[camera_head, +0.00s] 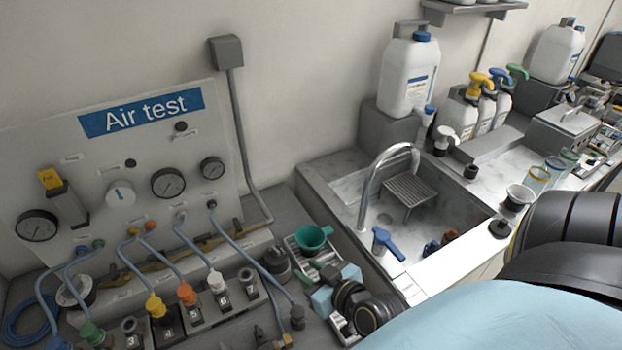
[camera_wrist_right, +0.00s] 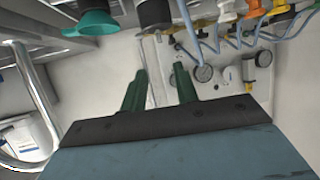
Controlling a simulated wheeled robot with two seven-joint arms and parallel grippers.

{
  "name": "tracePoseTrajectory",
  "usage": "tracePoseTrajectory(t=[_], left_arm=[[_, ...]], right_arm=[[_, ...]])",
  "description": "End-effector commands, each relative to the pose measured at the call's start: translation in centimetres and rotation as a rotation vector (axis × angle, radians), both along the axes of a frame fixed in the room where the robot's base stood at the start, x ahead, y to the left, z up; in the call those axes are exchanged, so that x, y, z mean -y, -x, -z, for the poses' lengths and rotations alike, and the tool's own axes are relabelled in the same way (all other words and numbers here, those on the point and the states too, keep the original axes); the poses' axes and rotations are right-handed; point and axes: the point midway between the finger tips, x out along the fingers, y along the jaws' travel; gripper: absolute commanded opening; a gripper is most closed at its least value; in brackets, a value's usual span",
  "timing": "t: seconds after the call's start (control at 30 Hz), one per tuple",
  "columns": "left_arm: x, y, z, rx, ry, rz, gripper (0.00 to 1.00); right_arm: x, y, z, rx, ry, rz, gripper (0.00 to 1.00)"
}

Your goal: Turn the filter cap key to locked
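I cannot make out for certain which part is the filter cap key. A dark grey round pot with a cap (camera_head: 276,265) stands left of the green funnel, in front of the air test panel (camera_head: 140,165). A rounded grey body shows at the top of the right wrist view (camera_wrist_right: 155,13). My right gripper (camera_head: 324,268) is beside the green funnel (camera_head: 313,238), low over the bench. In the right wrist view its two dark green fingers (camera_wrist_right: 160,72) are apart with nothing seen held between them. My left gripper is not in view.
Coloured hose connectors (camera_head: 186,293) and hoses crowd the bench left of my right gripper. A sink (camera_head: 440,215) with a tall curved tap (camera_head: 388,165) lies to the right. Bottles stand behind.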

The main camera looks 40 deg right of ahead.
Motion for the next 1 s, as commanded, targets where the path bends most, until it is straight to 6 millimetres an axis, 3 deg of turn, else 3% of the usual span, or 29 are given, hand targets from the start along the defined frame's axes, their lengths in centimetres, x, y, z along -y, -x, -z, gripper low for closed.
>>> tracePoseTrajectory(t=[0.37,0.47,0.57,0.67,1.0], left_arm=[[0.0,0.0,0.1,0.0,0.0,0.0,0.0],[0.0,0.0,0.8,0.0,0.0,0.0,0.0],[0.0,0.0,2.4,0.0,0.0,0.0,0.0],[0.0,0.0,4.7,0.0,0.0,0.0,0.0],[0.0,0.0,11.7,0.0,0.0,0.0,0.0]], right_arm=[[0.0,0.2,0.0,0.001,-0.009,0.003,0.3],[-0.2,0.2,0.5,0.013,-0.104,0.031,0.3],[-0.7,0.0,1.4,0.042,-0.353,0.101,0.3],[-1.2,-0.2,2.4,0.08,-0.736,0.204,0.3],[-1.3,-0.6,4.9,0.121,-2.19,0.509,0.3]])
